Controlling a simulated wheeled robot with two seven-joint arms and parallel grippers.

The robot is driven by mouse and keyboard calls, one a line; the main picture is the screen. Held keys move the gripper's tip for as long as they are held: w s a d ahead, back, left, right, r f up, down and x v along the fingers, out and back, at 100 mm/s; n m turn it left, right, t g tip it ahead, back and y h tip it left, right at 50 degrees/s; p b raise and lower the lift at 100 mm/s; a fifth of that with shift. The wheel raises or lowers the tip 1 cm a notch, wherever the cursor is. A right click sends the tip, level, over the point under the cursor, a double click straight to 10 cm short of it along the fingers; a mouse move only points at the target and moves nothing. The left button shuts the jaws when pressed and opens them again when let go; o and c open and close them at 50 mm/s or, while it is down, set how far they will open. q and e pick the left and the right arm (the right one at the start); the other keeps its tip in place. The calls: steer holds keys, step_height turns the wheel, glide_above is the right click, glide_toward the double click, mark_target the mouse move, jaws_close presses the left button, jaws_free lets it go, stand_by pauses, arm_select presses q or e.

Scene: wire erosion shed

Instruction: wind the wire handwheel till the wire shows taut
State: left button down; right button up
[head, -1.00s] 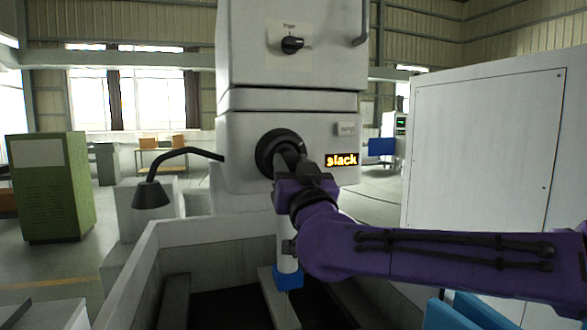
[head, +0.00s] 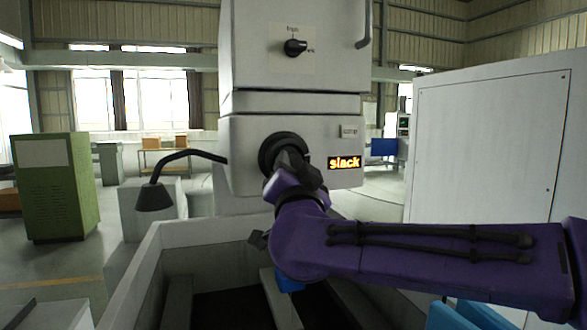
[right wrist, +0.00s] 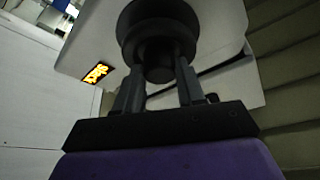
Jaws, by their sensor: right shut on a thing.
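The black wire handwheel (head: 270,148) is on the front of the grey machine head, mostly hidden behind my right gripper (head: 283,168). It also shows in the right wrist view (right wrist: 157,38), between and beyond the two fingers. My right gripper (right wrist: 158,92) is shut on the handwheel. The lit display (head: 344,163) to the right of the wheel reads "slack". The same display shows tilted in the right wrist view (right wrist: 97,73). My left gripper is in neither view.
A rotary switch (head: 295,48) is higher on the machine head. A black bent lamp (head: 155,196) stands out to the left. The open grey tank (head: 190,233) lies below. A large white cabinet (head: 485,140) fills the right, and a green cabinet (head: 60,195) stands at left.

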steer(key=o, duration=1)
steer(key=shift+o, duration=0.2)
steer(key=shift+s, duration=0.1)
steer(key=b+v, duration=0.5)
steer(key=v, duration=0.5)
steer(key=shift+s, duration=0.15)
